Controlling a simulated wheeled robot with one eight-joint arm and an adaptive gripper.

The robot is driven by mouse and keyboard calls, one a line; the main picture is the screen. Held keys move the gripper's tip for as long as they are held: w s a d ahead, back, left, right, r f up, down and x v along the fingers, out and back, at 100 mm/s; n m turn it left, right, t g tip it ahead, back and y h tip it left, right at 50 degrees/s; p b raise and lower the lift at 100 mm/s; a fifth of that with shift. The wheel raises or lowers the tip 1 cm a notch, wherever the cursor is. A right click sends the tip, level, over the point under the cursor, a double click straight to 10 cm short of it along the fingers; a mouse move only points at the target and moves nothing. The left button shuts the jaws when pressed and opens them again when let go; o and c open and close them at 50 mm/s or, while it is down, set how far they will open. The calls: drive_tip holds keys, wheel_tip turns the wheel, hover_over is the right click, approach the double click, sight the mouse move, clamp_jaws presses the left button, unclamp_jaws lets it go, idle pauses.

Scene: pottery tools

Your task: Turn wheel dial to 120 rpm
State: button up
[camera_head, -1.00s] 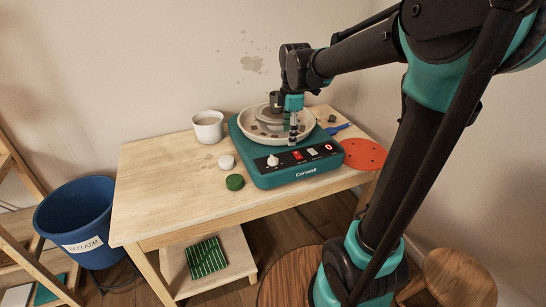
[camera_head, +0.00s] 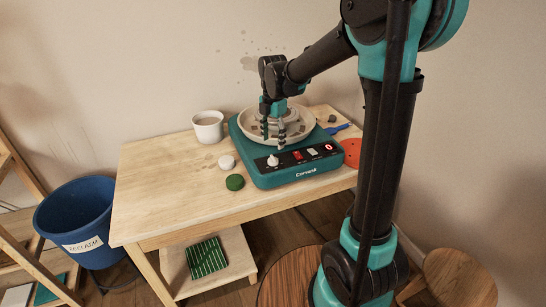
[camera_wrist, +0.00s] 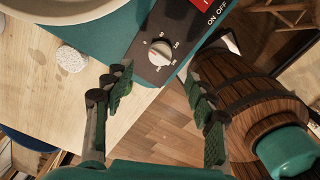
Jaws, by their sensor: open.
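The teal pottery wheel (camera_head: 258,178) stands on the wooden table. Its white dial (camera_head: 272,161) is on the black front panel, left of the red switch (camera_head: 297,155). The dial also shows in the wrist view (camera_wrist: 160,53), with a numbered scale around it; the numbers are too small to read surely. A red display (camera_head: 329,147) is at the panel's right end and seems to show 0. My gripper (camera_head: 274,141) is open and empty, above the wheel near the dial. In the wrist view its fingers (camera_wrist: 162,95) are spread apart, with the dial beyond them, not touching.
The table's left part is clear.

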sight(273, 157)
wheel_tip(273, 157, down, 8)
drive_tip(key=shift+f, duration=0.1)
drive_tip(key=shift+c, duration=0.5)
drive_tip(key=c, duration=1.1)
drive_tip(key=shift+o, duration=0.2)
